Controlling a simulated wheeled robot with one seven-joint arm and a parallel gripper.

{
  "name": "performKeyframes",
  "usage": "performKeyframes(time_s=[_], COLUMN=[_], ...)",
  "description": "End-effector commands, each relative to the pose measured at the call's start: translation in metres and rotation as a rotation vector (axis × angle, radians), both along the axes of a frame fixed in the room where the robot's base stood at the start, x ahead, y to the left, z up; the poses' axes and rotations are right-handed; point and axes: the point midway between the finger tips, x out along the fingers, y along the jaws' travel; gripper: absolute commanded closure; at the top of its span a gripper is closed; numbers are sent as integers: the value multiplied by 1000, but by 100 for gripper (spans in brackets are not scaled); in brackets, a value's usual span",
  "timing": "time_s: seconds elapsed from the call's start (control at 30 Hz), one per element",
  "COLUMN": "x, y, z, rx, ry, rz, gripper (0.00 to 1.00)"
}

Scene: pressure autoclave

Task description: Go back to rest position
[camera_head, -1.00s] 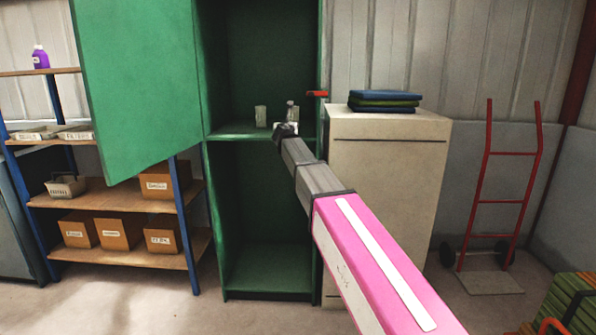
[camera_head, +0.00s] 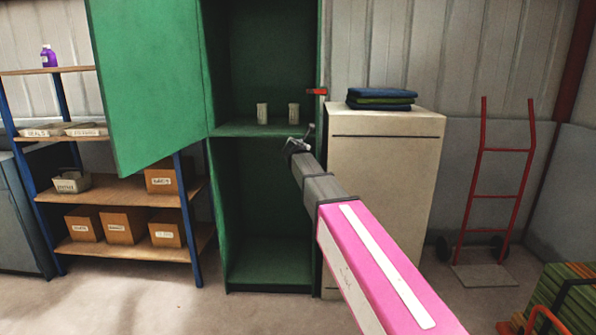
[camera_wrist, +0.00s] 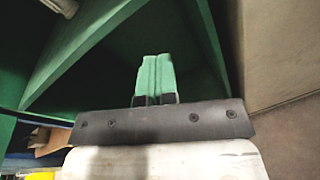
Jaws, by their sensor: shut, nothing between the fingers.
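My gripper (camera_head: 309,132) is at the end of my outstretched pink and grey arm, in front of the open green cabinet (camera_head: 265,180), near the right end of its middle shelf. In the wrist view its two green-tipped fingers (camera_wrist: 156,76) are together with nothing between them. Two pale cylinders, a left one (camera_head: 262,113) and a right one (camera_head: 294,113), stand upright on the middle shelf, apart from my gripper. A pale cylinder (camera_wrist: 63,5) also shows at the top left of the wrist view, partly cut off.
The cabinet's green door (camera_head: 150,85) hangs open to the left. A beige cabinet (camera_head: 385,180) with folded cloths (camera_head: 381,99) on top stands close to the right of my arm. A shelf rack (camera_head: 120,190) is at left, a red hand truck (camera_head: 497,195) at right. The floor (camera_head: 130,310) in front is clear.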

Motion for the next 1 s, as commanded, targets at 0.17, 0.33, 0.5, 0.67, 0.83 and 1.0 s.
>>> performKeyframes(time_s=[0.17, 0.33, 0.5, 0.67, 0.83, 1.0], x=[-26, -71, -132, -204, -291, -366], y=[-36, -83, -126, -157, -177, -183], z=[-58, -139, -222, -292, -355, -392], rx=[235, 583, 954, 1275, 1563, 1734], ry=[81, 183, 269, 315, 314, 264], rz=[-115, -327, -620, -960, -1395, -1807], gripper=[100, 100, 100, 100, 100, 100])
